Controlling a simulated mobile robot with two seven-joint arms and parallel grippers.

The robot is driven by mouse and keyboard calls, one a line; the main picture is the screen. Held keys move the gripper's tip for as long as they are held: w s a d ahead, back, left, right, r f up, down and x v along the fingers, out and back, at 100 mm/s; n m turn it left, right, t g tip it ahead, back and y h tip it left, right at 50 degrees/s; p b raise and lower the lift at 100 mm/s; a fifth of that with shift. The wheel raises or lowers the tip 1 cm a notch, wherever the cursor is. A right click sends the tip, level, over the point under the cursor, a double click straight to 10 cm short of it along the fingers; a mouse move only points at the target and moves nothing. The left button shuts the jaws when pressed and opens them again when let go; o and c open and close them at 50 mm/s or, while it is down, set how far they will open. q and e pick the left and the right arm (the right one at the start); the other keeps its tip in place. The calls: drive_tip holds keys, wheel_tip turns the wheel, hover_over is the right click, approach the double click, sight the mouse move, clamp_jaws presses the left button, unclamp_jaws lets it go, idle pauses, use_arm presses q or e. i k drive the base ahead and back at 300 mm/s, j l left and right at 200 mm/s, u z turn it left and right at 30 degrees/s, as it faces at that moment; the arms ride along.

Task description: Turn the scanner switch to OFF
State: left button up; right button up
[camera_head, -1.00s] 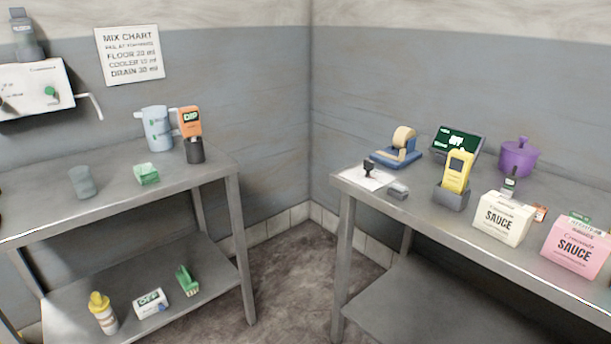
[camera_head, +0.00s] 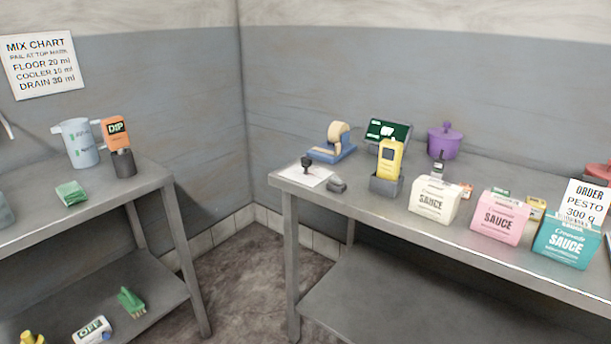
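A yellow handheld scanner (camera_head: 390,160) stands upright in a dark grey cradle (camera_head: 386,186) on the right-hand metal table. Its dark screen faces me; a switch on it is too small to make out. A dark green display with white marks (camera_head: 388,131) stands behind it. Neither of my grippers is in view.
The right table (camera_head: 330,208) also bears a tape dispenser (camera_head: 331,146), a stamp on paper (camera_head: 307,168), a purple pot (camera_head: 444,141), and cream (camera_head: 434,200), pink (camera_head: 498,216) and teal (camera_head: 566,242) sauce boxes. The left table (camera_head: 110,192) holds a jug (camera_head: 79,144). Floor (camera_head: 240,280) shows between them.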

sight(306, 162)
drive_tip(key=i+j+z, duration=0.15)
drive_tip(key=z, duration=0.5)
drive_tip(key=i+j+z, duration=0.15)
drive_tip(key=j, duration=0.15)
drive_tip(key=i+j+z, duration=0.15)
drive_tip(key=j+z, duration=0.15)
drive_tip(key=j, duration=0.25)
drive_tip(key=i+j, duration=0.1)
drive_tip(key=j, duration=0.25)
drive_tip(key=i+j, duration=0.15)
drive_tip(key=j, duration=0.2)
drive_tip(key=i+j+z, duration=0.1)
drive_tip(key=j, duration=0.25)
drive_tip(key=i+j, duration=0.15)
drive_tip(key=j, duration=0.2)
drive_tip(key=i+j, duration=0.1)
drive_tip(key=j, duration=0.25)
